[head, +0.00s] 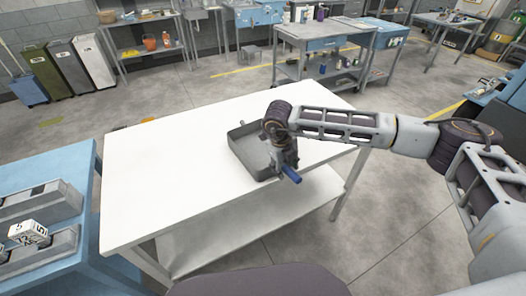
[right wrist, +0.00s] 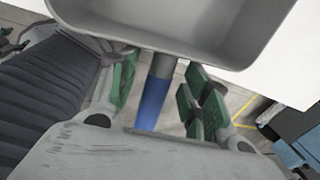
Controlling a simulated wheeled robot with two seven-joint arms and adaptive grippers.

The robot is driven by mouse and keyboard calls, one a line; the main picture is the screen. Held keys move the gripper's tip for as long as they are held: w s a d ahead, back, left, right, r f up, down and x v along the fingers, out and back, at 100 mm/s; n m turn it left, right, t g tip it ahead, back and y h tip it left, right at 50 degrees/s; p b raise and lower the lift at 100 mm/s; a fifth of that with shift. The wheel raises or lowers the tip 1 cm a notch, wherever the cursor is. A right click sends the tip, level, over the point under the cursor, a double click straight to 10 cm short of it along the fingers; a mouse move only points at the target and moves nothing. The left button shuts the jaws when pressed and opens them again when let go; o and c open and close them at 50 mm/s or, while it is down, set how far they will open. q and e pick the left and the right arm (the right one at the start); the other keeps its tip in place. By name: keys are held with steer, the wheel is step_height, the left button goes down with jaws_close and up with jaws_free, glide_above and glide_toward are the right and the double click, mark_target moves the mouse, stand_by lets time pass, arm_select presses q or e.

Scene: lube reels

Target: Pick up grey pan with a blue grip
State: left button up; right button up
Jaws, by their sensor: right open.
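The grey pan (head: 243,155) is a square, shallow tray lying on the white table near its right edge. Its blue grip (head: 291,174) sticks out past the table edge. My right gripper (head: 287,163) is over the handle side of the pan and hides part of it. In the right wrist view the pan (right wrist: 205,35) fills the top, and the blue grip (right wrist: 152,102) runs between the green-padded fingers of my open right gripper (right wrist: 160,92). Gaps show on both sides of the grip, so it is not clamped. My left gripper is not in view.
The white table (head: 160,170) is otherwise bare, with a lower shelf (head: 230,225). A blue bench (head: 50,190) with grey fixtures and a white numbered block (head: 27,234) stands at the left. A grey cart (head: 325,35) and bins (head: 45,70) stand behind, across open floor.

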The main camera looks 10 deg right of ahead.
jaws_close()
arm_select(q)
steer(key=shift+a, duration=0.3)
arm_select(e)
steer(key=shift+r, duration=0.15)
steer(key=shift+r, duration=0.6)
step_height(320, 180, up, 7)
steer(key=shift+f+b, duration=0.1)
steer(key=shift+b, duration=0.6)
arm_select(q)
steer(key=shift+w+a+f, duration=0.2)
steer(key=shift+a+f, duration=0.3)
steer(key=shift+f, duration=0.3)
arm_select(e)
steer(key=shift+r, duration=0.85)
